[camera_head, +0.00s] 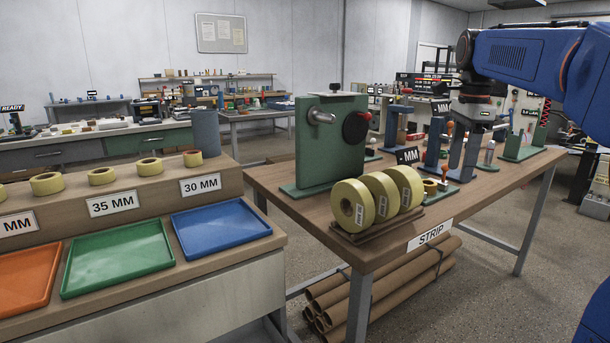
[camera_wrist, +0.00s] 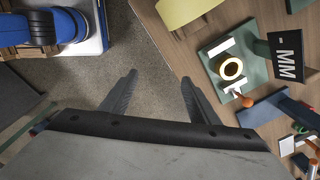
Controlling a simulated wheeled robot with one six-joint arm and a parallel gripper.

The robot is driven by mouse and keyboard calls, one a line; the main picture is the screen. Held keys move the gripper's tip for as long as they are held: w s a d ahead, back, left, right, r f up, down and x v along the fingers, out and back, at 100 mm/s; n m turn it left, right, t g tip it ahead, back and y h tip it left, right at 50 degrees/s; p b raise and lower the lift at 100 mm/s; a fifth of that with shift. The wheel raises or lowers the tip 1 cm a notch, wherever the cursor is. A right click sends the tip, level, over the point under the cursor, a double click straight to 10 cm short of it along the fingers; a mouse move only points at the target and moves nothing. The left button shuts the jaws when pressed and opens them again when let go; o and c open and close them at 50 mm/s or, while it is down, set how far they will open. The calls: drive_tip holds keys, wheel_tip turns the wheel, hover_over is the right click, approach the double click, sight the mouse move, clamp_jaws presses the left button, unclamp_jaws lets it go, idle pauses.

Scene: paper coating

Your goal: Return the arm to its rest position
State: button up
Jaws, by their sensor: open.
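My blue arm (camera_head: 530,55) reaches in from the upper right in the head view, its wrist above the right part of the strip table (camera_head: 300,212). My gripper (camera_wrist: 160,82) is open and empty in the wrist view. Its two dark fingers are apart, with bare floor behind them. The table's edge passes just right of the fingers in that view. A small tape ring (camera_wrist: 231,68) sits on a green fixture beside them, touching neither finger. In the head view the fingertips are hard to tell from the fixtures behind.
Large yellow rolls (camera_head: 350,206) stand on a rack at the table's front, before a green machine (camera_head: 330,150). An MM sign (camera_head: 408,155) and upright fixtures stand nearby. Orange, green (camera_head: 115,265) and blue (camera_head: 220,226) trays lie on the left bench. Cardboard tubes (camera_head: 350,300) lie under the table.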

drive_tip(key=s+a+f+n+t, duration=0.2)
drive_tip(key=s+a+f+n, duration=0.2)
drive_tip(key=s+f+n, duration=0.5)
drive_tip(key=s+a+f+n+t, duration=0.2)
drive_tip(key=s+a+f+n, duration=0.2)
drive_tip(key=s+f+n, duration=0.6)
drive_tip(key=s+f, duration=0.7)
drive_tip(key=s, duration=0.3)
drive_tip(key=shift+s+a, duration=0.15)
drive_tip(key=shift+s, duration=0.25)
